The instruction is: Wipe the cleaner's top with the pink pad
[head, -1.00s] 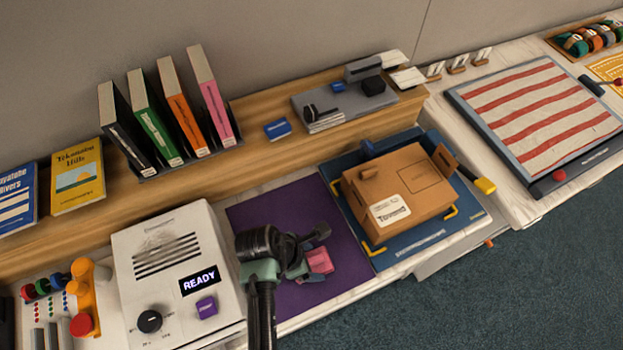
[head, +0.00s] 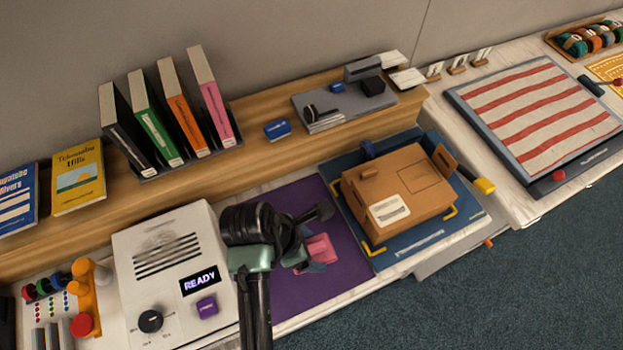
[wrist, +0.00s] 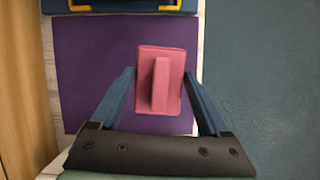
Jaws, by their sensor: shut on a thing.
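The pink pad (head: 321,247) has a raised ridge along its middle and shows over the purple mat (head: 285,297). My gripper (head: 312,258) is shut on the pad; in the wrist view the pad (wrist: 172,60) sits between its two blue fingers (wrist: 160,88). Whether the pad touches the mat is hard to tell. The cleaner (head: 220,235) is a white box left of my gripper.
A cardboard box (head: 405,185) stands on a blue mat to the right. A wooden shelf (head: 262,155) with upright books runs behind. Orange posts (head: 88,290) stand left of the cleaner. A striped cloth board (head: 545,115) lies at far right.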

